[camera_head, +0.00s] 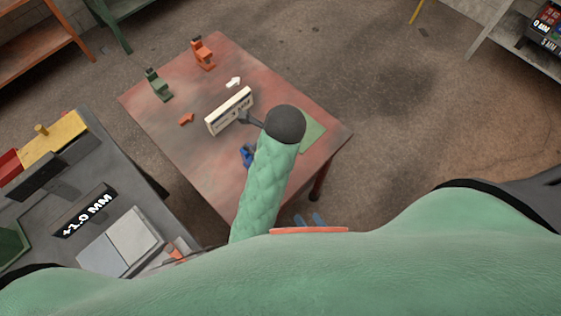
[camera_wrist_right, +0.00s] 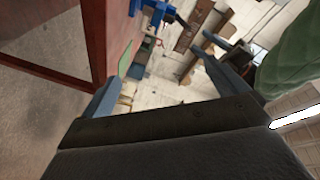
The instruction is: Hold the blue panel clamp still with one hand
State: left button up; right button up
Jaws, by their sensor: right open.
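The blue panel clamp (camera_head: 247,155) stands on the reddish table, partly hidden by a green arm link of mine. In the right wrist view, the blue clamp (camera_wrist_right: 165,12) shows at the top edge, beyond and between the fingers. My right gripper (camera_head: 308,220) shows as two blue-grey fingertips near the table's front edge, clear of the clamp. In its own view, the right gripper (camera_wrist_right: 165,85) is open and empty. My left gripper (camera_head: 250,118) is a small dark shape at the right end of a white lettered panel (camera_head: 225,112); its jaws cannot be made out.
A green clamp (camera_head: 157,85) and an orange clamp (camera_head: 203,52) stand on the reddish table (camera_head: 150,115). A green patch (camera_head: 311,133) lies at its right. A grey bench (camera_head: 150,205) with a "+1.0 MM" display (camera_head: 85,210) stands at left. Floor at right is clear.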

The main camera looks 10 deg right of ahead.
jog(key=w+a+r+t+h, duration=0.1)
jog(key=w+a+r+h, duration=0.25)
jog(key=w+a, duration=0.4)
jog(key=w+a+r+t+h, duration=0.25)
jog(key=w+a+h, duration=0.25)
jog(key=w+a, duration=0.25)
jog(key=w+a+r+t+h, duration=0.1)
jog(key=w+a+r+h, duration=0.35)
jog(key=w+a, duration=0.3)
jog(key=d+f+m+g+h, duration=0.1)
jog(key=f+g, duration=0.3)
jog(key=d+f+m+g+h, duration=0.1)
jog(key=d+f+g, duration=0.1)
jog(key=f+g, duration=0.2)
jog(key=s+d+f+m+g+h, duration=0.1)
jog(key=f+g+h, duration=0.1)
jog(key=f+g, duration=0.2)
jog(key=shift+d+f+g, duration=0.15)
jog(key=shift+d+g, duration=0.15)
jog(key=shift+g, duration=0.05)
jog(key=shift+d+f+m, duration=0.3)
jog(key=shift+d+m, duration=0.1)
jog(key=shift+d, duration=0.15)
jog(key=shift+x, duration=3.7)
jog(key=shift+f, duration=0.1)
jog(key=c, duration=1.3)
